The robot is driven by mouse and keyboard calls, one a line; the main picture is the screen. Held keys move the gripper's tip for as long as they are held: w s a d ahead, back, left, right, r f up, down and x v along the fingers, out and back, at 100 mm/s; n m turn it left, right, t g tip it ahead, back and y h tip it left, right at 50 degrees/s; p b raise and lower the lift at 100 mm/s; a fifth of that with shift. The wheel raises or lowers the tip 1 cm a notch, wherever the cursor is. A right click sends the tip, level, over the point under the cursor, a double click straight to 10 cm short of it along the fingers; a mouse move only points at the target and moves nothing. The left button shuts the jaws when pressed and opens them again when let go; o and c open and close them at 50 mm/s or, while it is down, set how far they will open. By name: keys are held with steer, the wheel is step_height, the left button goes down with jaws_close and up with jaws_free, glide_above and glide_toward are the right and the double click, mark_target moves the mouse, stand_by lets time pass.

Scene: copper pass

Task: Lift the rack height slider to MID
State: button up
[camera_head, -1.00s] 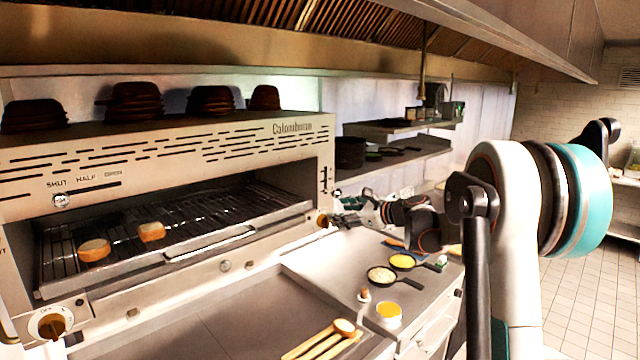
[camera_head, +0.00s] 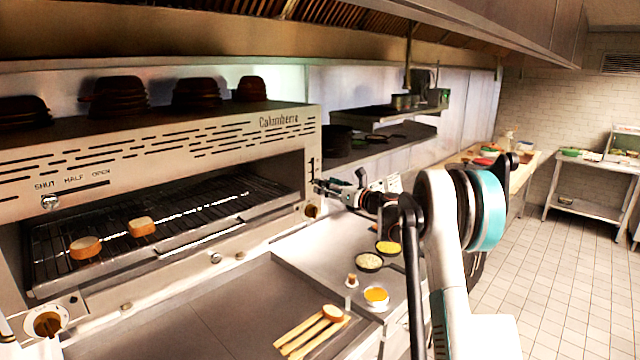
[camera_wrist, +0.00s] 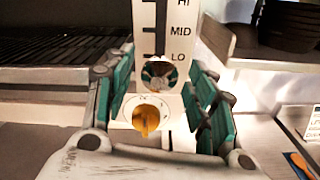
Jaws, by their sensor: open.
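The rack height slider (camera_wrist: 160,75) is a round metallic knob at the lower end of a dark vertical slot on a white scale plate (camera_wrist: 181,45) marked HI, MID and LO. The knob sits just below the LO mark in the wrist view. My gripper (camera_wrist: 163,98) is open, with its green-padded fingers to the left and right of the knob and no clear contact. In the head view my gripper (camera_head: 327,187) is at the right front end of the grill (camera_head: 240,135), by the slot; the slider knob cannot be made out there.
An orange dial (camera_wrist: 146,118) sits just below the slider, between my fingers in the wrist view. A shelf with dark pans (camera_head: 385,140) is to the right.

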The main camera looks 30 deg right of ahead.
steer(key=shift+x, duration=1.95)
steer(key=shift+c, duration=0.5)
jaws_close()
